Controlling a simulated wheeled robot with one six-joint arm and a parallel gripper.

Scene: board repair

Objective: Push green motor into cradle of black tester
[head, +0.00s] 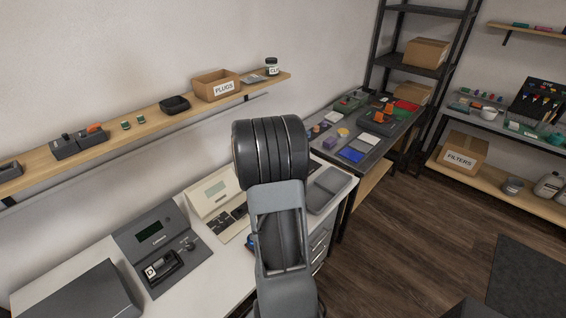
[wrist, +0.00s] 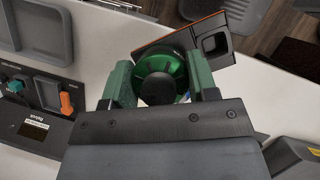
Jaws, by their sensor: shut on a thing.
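In the wrist view, a round green motor (wrist: 161,71) with a dark centre sits between the two green-tinted fingers of my gripper (wrist: 160,87), which is shut on it. A dark box with an orange edge and a square opening (wrist: 214,43) is just beyond the motor. A black tester panel (wrist: 62,118) with a teal knob, an orange lever and a small screen lies at the left. I cannot make out a cradle there for certain. In the head view, my arm hides the gripper and motor. A dark grey tester (head: 142,243) with a screen stands on the white bench.
A beige device (head: 213,192) stands beside the dark tester, and a grey tray (head: 328,188) is at the bench's right end. A dark box (head: 82,294) is at the front left. A wall shelf (head: 142,111) runs above.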

